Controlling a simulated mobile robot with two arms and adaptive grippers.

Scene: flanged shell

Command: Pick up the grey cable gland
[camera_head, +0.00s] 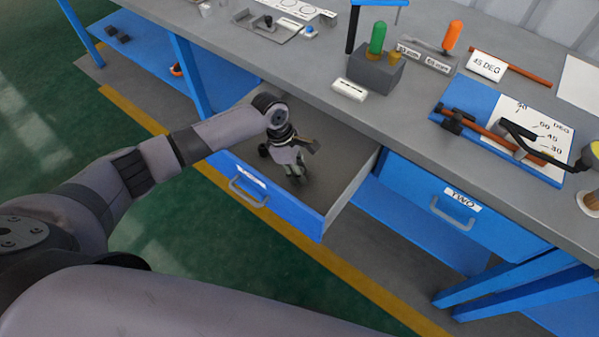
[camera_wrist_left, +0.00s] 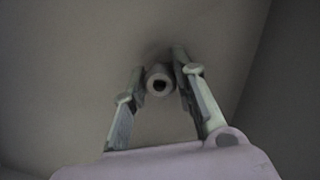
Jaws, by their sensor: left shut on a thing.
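The grey cable gland (camera_wrist_left: 159,79) is a small round piece with a dark hole in its end, seen between my fingertips in the left wrist view. My left gripper (camera_head: 297,176) reaches down into the open drawer (camera_head: 345,205) in the head view. In the left wrist view my left gripper (camera_wrist_left: 159,82) is shut on the gland, with one finger on each side of it. The drawer floor is close behind the gland; I cannot tell whether they touch. In the head view the gland is not discernible at the fingertips. My right gripper is not in view.
The bench top (camera_head: 300,75) overhangs the back of the drawer. A closed drawer marked TWO (camera_head: 455,208) is to the right. A grey block with a green-handled tool (camera_head: 377,38) and a blue board (camera_head: 470,98) stand on the bench. The drawer's front right area is clear.

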